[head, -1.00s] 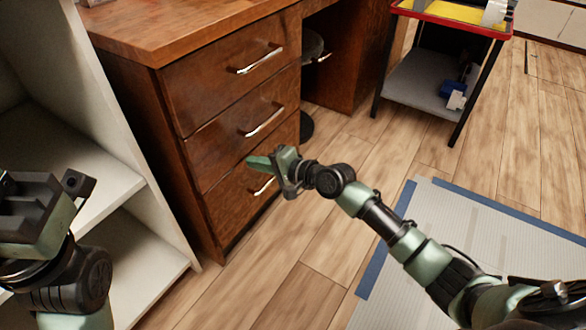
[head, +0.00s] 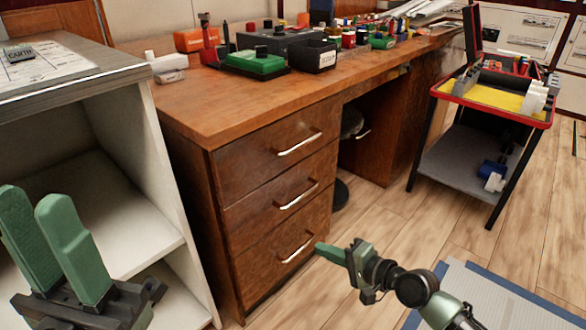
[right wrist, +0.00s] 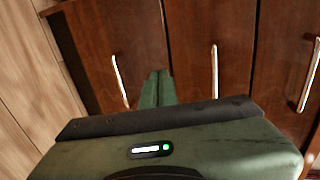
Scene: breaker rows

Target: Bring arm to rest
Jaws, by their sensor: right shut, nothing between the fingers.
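My right gripper (head: 322,248) is in the lower middle of the head view, in front of the wooden desk's bottom drawer (head: 285,262). Its green fingers are together with nothing between them; they also show side by side in the right wrist view (right wrist: 156,78). I cannot tell whether they touch the drawer front. My left gripper (head: 36,205) is at the lower left of the head view, in front of the white shelf unit. Its two green fingers point up and stand apart, with nothing seen between them.
The desk (head: 200,115) carries tools and boxes on top. The open white shelf unit (head: 160,170) stands at left. A cart (head: 462,115) with a red-rimmed top stands at right. Wooden floor (head: 395,220) is clear between desk and cart; a blue-edged mat (head: 500,300) lies lower right.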

